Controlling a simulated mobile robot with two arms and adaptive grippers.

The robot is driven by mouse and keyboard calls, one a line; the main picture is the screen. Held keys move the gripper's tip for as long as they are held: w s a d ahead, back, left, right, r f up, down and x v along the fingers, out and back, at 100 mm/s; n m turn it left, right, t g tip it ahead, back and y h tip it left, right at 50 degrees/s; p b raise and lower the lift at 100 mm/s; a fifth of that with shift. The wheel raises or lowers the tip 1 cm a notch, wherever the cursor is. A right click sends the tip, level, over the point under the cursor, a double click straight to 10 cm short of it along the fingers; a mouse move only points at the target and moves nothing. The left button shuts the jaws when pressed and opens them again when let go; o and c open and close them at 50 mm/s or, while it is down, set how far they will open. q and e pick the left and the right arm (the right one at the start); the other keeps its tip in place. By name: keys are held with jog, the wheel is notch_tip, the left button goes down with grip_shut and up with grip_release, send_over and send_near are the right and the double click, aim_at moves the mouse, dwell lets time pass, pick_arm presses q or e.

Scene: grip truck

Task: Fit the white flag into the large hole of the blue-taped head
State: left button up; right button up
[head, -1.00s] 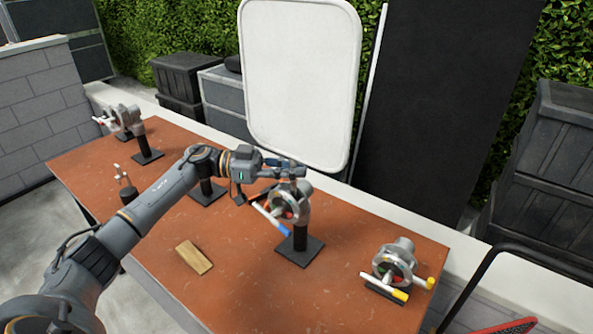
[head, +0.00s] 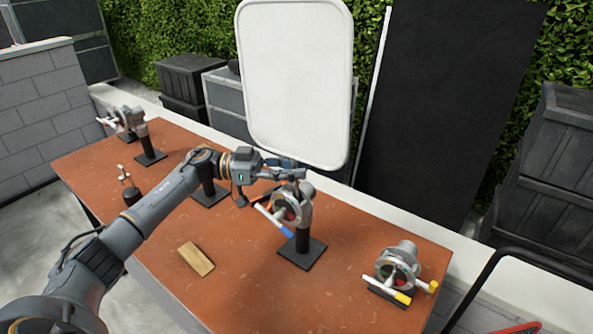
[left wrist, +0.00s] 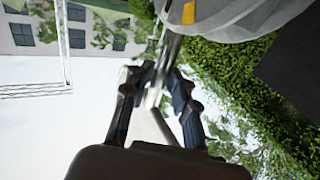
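The white flag (head: 296,80) is a large upright rounded panel above the table's back edge. The blue-taped head (head: 292,205) is a grey metal head on a black post and square base, with a blue-tipped white handle. My left gripper (head: 290,166) is just above this head, at the flag's lower edge, and seems shut on the flag's rod. In the left wrist view the gripper's fingers (left wrist: 165,85) close around a thin, pale rod-like part. Whether the rod's end is in the large hole is hidden. My right gripper is not in view.
A yellow-handled head (head: 398,270) stands at the table's right, and a red-handled head (head: 128,120) at far left. A wooden block (head: 196,259) lies front centre. A black panel (head: 455,110) and dark crates (head: 550,170) stand behind. The table's front right is clear.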

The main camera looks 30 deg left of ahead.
pick_arm(q)
jog(key=shift+o, duration=0.6)
jog(key=shift+a, duration=0.15)
jog(key=shift+f, duration=0.1)
jog(key=v, duration=1.2)
